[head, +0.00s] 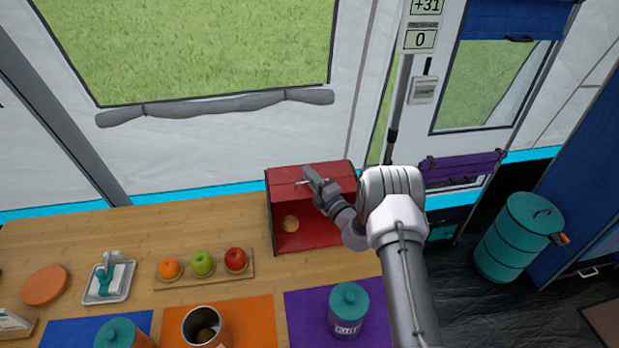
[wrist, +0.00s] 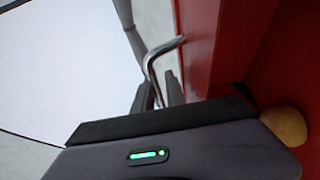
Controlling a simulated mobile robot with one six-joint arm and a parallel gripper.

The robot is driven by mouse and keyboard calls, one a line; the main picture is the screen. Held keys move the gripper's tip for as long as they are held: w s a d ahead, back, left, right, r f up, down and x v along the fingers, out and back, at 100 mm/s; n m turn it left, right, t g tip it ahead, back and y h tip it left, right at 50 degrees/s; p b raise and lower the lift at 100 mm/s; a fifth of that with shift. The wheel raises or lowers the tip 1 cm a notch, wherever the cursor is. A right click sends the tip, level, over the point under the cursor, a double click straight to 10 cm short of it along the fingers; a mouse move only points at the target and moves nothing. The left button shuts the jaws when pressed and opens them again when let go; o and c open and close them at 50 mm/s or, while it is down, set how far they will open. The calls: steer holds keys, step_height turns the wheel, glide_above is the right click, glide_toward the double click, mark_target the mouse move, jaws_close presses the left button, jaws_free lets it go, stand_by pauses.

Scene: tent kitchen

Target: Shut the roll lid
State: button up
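The red bread box (head: 286,186) stands at the back right of the wooden counter. Its roll lid is up, and the front is open, with a round bun (head: 290,222) inside. A thin metal handle (head: 302,183) sits high on the lid's front. My gripper (head: 316,184) is at the right part of this handle. In the wrist view the bent handle (wrist: 151,66) runs down between dark finger parts, close to the red lid (wrist: 198,35). Whether the fingers press on it is hidden. The bun (wrist: 285,126) also shows at the lower right.
A tray with an orange, a green apple and a red apple (head: 235,259) lies left of the box. A teal canister (head: 348,312) stands on the purple mat (head: 305,325) in front. The tent wall is behind.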

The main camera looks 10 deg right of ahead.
steer(key=shift+w, duration=0.15)
jaws_close()
stand_by(1.4)
